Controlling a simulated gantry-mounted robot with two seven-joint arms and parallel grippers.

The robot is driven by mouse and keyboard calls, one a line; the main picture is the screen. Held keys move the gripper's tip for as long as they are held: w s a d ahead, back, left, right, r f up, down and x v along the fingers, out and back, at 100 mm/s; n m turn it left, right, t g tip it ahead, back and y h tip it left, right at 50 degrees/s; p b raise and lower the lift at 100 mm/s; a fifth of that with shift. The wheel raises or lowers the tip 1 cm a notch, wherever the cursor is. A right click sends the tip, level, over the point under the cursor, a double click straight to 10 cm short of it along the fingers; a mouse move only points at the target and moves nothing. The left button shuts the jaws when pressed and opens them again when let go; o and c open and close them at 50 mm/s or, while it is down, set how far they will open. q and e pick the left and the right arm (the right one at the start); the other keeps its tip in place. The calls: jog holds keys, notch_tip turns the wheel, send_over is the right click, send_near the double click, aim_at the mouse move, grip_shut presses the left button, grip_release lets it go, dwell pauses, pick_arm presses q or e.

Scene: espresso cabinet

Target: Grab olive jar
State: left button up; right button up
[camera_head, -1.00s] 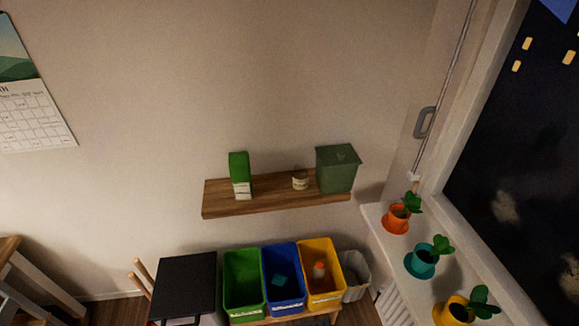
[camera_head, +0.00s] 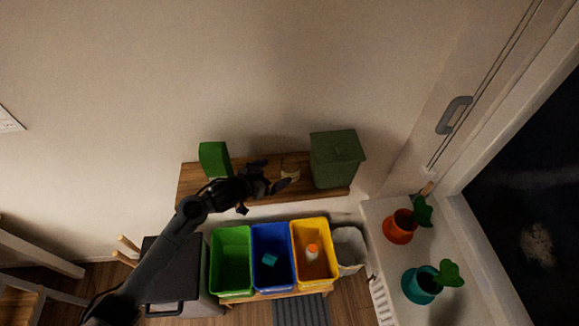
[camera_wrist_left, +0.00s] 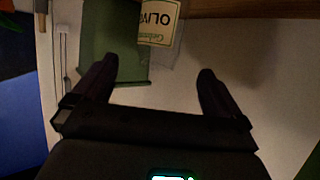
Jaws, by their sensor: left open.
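The olive jar (camera_head: 291,163) stands on the wooden wall shelf (camera_head: 192,186), partly hidden by my left gripper (camera_head: 278,181) in the head view. In the left wrist view the jar (camera_wrist_left: 158,24) appears upside down at the top, with a cream label reading "OLIV". My left gripper is open and close in front of the jar. In the left wrist view, its two fingers (camera_wrist_left: 154,72) stand apart with nothing between them, and the jar is just beyond their tips. My right gripper is not in view.
A dark green lidded canister (camera_head: 337,160) stands right of the jar on the shelf. A green carton (camera_head: 214,160) stands at the shelf's left. Below are green (camera_head: 231,261), blue (camera_head: 272,267) and yellow (camera_head: 315,261) bins. Potted plants line the windowsill at right.

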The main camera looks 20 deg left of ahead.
aim_at(283, 168)
pick_arm(q)
jog(key=x, duration=0.3)
jog(key=shift+d+f, duration=0.1)
jog(key=shift+x, duration=2.8)
jog(key=c, duration=1.2)
